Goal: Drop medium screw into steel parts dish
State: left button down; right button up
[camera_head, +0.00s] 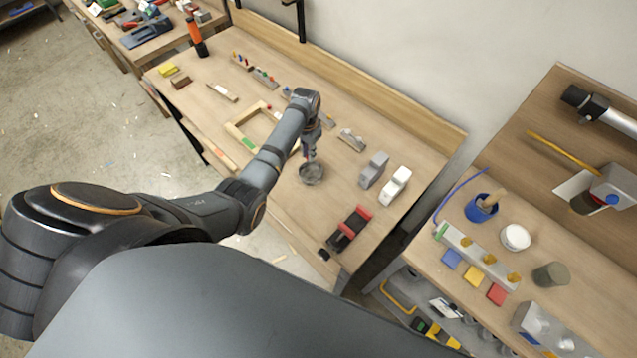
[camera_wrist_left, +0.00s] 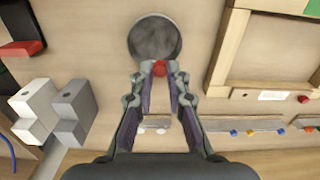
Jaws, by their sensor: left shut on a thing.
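The steel parts dish (camera_head: 312,176) is a round grey metal bowl on the wooden workbench. It also shows at the top middle of the left wrist view (camera_wrist_left: 154,38). My left gripper (camera_head: 310,157) points down just behind and above the dish. In the left wrist view its fingertips (camera_wrist_left: 160,72) are shut on a small red-topped piece (camera_wrist_left: 160,68), which I take to be the medium screw. The red top overlaps the near rim of the dish in that view. The screw's shaft is hidden. My right gripper is not in view.
Two grey-white stepped blocks (camera_head: 374,170) (camera_head: 395,186) stand right of the dish. A red-and-black tool (camera_head: 349,229) lies near the front edge. A wooden frame (camera_head: 240,128) lies to the left, and a rack with coloured tops (camera_head: 255,71) runs along the back.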

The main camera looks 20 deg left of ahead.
aim_at(308, 172)
pick_arm(q)
jog(key=f+b, duration=0.1)
jog(key=f, duration=0.1)
jog(key=f+b, duration=0.4)
jog(key=shift+w+a, duration=0.15)
jog(key=shift+a, duration=0.15)
jog(key=shift+f+b, duration=0.25)
jog(key=shift+b, duration=0.1)
jog(key=shift+a+f, duration=0.1)
jog(key=shift+a, duration=0.1)
jog(key=c, duration=1.4)
grip_release()
jog(key=shift+o, duration=0.9)
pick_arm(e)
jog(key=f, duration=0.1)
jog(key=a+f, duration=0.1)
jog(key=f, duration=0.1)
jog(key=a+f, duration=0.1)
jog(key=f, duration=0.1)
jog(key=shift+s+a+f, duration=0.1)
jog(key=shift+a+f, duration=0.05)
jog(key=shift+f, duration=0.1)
